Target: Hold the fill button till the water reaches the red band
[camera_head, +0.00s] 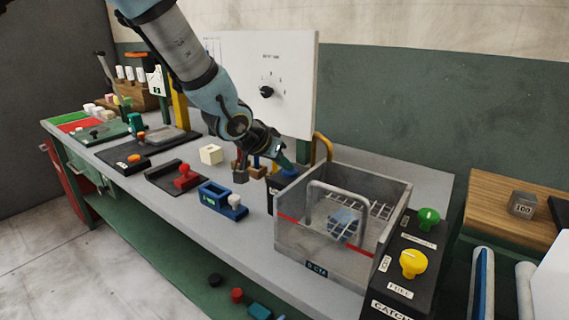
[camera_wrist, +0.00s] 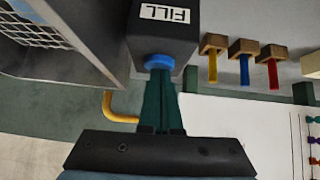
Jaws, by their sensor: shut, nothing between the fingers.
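The fill button is a blue cap (camera_wrist: 158,62) on a black box (camera_wrist: 163,30) labelled FILL in the wrist view. In the head view the blue cap (camera_head: 289,173) shows at the left of the grey tank. My gripper (camera_wrist: 160,70) is shut and empty, with its green fingertips at the blue cap; in the head view it (camera_head: 286,164) points down onto it. They seem to touch, but how far the cap is pressed cannot be told. The tank (camera_head: 300,240) has a red band (camera_head: 355,249) around its walls. No clear water line shows inside.
A wire basket (camera_head: 312,205) with a bluish block sits in the tank. A yellow pipe (camera_head: 322,140) rises behind it. Green (camera_head: 428,217) and yellow (camera_head: 413,262) knobs stand at its right. A blue holder (camera_head: 213,198) and red stamp (camera_head: 186,177) lie to the left.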

